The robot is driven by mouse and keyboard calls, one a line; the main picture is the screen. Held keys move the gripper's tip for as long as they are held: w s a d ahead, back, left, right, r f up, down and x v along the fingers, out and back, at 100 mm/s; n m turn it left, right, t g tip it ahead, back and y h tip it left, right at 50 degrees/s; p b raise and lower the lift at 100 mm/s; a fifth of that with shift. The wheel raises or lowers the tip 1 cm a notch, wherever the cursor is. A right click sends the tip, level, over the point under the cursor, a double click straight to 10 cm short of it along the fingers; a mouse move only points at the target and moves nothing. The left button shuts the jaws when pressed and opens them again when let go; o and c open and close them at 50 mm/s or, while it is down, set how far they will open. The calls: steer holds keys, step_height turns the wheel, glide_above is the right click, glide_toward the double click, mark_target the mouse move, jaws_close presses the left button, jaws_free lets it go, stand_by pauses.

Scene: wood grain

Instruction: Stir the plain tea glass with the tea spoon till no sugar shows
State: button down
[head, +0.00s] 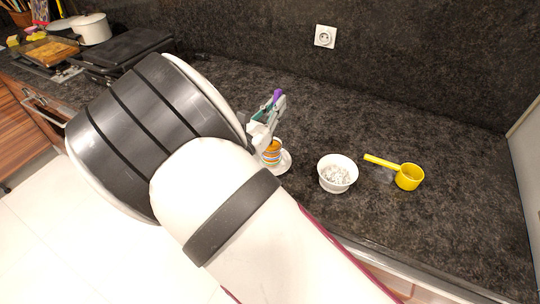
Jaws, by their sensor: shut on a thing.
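My gripper (264,126) is partly hidden by my own arm, above a small glass on the counter. It is shut on a thin thing with a purple end (277,95) that sticks up past the fingers; I take this as the tea spoon. Its lower end is hidden. The glass (272,152) holds something amber and shows coloured bands, so I cannot tell if it is the plain one. It stands on a white saucer (285,165), partly behind my arm. The inside of the glass and any sugar in it cannot be made out.
A white bowl of whitish lumps (338,174) stands right of the saucer. A yellow scoop (408,177) lies farther right. A dark hob (124,56), a white pot (91,29) and a wooden board (50,52) are at the left. The dark counter's back right is clear.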

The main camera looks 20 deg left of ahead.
steer(key=shift+r, duration=0.65)
steer(key=shift+r+p, duration=1.25)
steer(key=shift+r, duration=1.45)
